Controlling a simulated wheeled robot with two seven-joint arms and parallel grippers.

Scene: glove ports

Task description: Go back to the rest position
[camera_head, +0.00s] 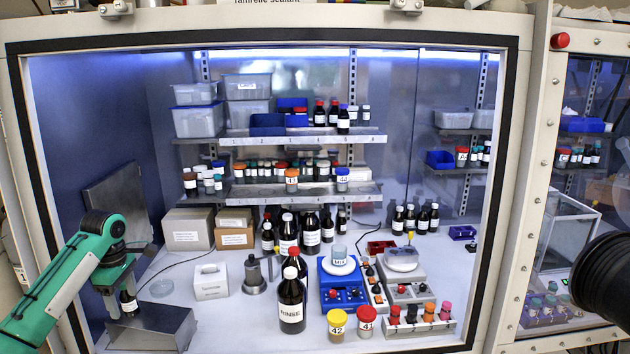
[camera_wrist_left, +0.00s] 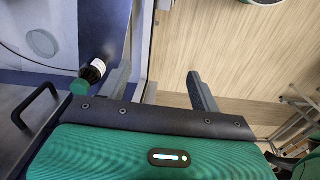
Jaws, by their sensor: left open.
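My left arm (camera_head: 70,270) is green and comes in from the left of the head view, with its dark wrist bent downward. My left gripper (camera_head: 113,304) is at the lower left, beside a steel box. In the left wrist view my left gripper (camera_wrist_left: 160,72) is open, its two grey fingers wide apart with nothing between them. A small dark bottle (camera_wrist_left: 94,72) with a white label and green cap is just outside the left finger. It also shows in the head view (camera_head: 129,304). I cannot tell whether the finger touches it. My right gripper is not in view.
A steel box (camera_head: 160,328) is close to the gripper. A dark frame edge (camera_head: 45,200) surrounds the enclosure opening. A RINSE bottle (camera_head: 292,300), a white box (camera_head: 210,281) and a blue device (camera_head: 342,290) are on the work surface. Shelves hold several bottles.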

